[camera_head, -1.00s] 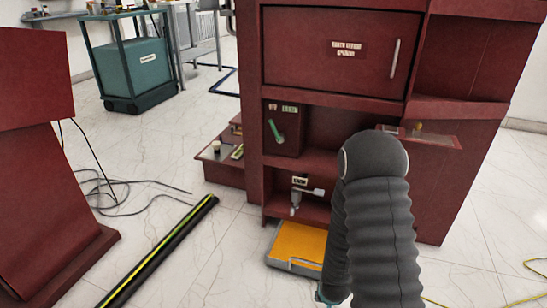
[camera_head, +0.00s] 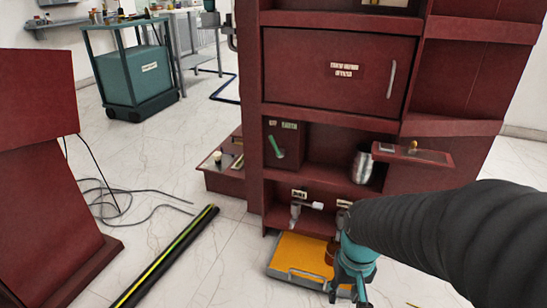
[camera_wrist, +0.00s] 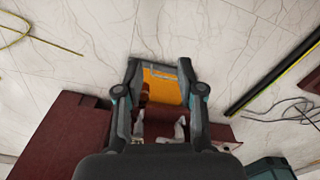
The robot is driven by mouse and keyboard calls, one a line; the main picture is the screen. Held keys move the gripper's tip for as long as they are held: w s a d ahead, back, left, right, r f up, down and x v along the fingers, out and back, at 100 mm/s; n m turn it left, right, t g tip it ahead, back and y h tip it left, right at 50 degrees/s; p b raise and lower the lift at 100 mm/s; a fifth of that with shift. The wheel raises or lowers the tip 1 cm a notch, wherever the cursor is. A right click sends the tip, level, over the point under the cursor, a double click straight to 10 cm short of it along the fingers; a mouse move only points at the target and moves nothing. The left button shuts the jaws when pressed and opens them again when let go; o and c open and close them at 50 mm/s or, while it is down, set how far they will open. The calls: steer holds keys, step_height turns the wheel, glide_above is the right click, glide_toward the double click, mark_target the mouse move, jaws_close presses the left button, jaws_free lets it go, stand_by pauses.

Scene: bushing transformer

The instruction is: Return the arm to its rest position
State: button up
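My arm (camera_head: 440,235), in a black ribbed sleeve, reaches in from the right edge of the head view. It ends in my teal and dark gripper (camera_head: 352,285), which points down in front of the dark red cabinet (camera_head: 335,70). In the wrist view my gripper (camera_wrist: 160,70) has its two fingers spread apart with nothing held between them. The orange platform (camera_head: 303,255) on the floor lies behind the gripper, and it shows between the fingers in the wrist view (camera_wrist: 162,88).
The cabinet's open shelves hold a green lever (camera_head: 275,145), a metal cylinder (camera_head: 362,166) and a white-handled fitting (camera_head: 312,206). A small flap (camera_head: 412,154) sticks out at right. A black-yellow floor strip (camera_head: 170,255) and cables (camera_head: 120,205) lie left.

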steer(key=s+r+t+p, duration=0.2)
steer(key=r, duration=0.7)
steer(key=s+r+t+p, duration=0.2)
steer(key=s+r+t, duration=0.1)
steer(key=r, duration=0.7)
steer(key=shift+d, duration=0.25)
steer(key=shift+s, duration=0.1)
